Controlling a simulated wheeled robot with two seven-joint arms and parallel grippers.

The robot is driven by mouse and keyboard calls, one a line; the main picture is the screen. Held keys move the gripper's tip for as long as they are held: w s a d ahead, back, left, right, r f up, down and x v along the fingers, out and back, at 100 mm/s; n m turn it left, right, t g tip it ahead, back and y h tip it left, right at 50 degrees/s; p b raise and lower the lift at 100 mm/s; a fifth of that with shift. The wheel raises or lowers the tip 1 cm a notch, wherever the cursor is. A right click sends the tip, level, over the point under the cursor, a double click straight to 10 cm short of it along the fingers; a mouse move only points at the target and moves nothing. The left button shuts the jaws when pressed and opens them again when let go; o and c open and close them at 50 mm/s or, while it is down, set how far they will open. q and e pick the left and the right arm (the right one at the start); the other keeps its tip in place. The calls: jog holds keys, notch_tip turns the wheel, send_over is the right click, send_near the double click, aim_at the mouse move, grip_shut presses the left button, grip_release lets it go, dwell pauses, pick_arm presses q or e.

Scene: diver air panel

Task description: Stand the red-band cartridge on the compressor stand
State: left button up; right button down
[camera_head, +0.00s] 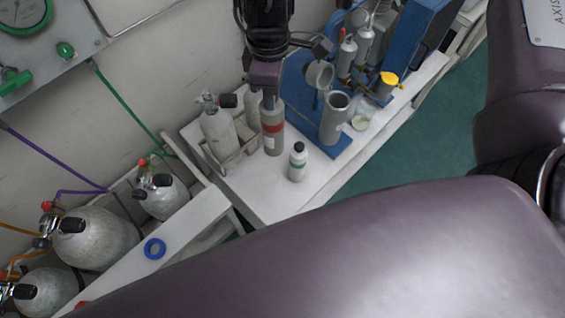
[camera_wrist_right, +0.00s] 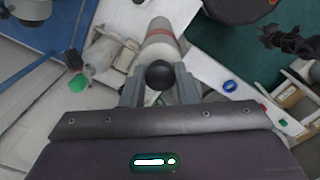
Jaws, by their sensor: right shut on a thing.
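The red-band cartridge (camera_head: 272,142) is a grey cylinder with a red band and looks roughly upright over the white bench. My right gripper (camera_head: 266,82) is shut on its top end. In the right wrist view, the two fingers (camera_wrist_right: 159,82) flank its black knob, and the grey body (camera_wrist_right: 160,47) with the red band extends beyond. I cannot tell whether its base touches the bench. To its right is the blue compressor stand (camera_head: 344,150), with an open grey tube (camera_head: 334,122) standing on it. My left gripper is not in view.
A rack (camera_head: 238,160) with pale cylinders (camera_head: 217,132) is just left of the cartridge. A glass jar (camera_head: 362,118) and yellow-topped fitting (camera_head: 388,82) are right of the tube. The front bench corner is clear.

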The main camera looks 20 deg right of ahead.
aim_at(265, 123)
jog(key=s+a+f+n+b, duration=0.1)
jog(key=n, duration=0.2)
jog(key=s+a+f+n+b, duration=0.1)
jog(key=f+n+b, duration=0.1)
jog(key=n, duration=0.2)
jog(key=f+n+b, duration=0.1)
jog(key=f+n, duration=0.1)
jog(key=n, duration=0.1)
jog(key=shift+s+a+f, duration=0.2)
jog(key=shift+s+a, duration=0.2)
notch_tip(265, 123, down, 21)
jog(key=n+b, duration=0.3)
jog(key=b, duration=0.2)
jog(key=shift+s+a+n+b, duration=0.3)
jog(key=shift+s+a+b, duration=0.05)
jog(key=shift+f, duration=0.1)
jog(key=c, duration=1.1)
grip_release()
jog(key=shift+s, duration=0.1)
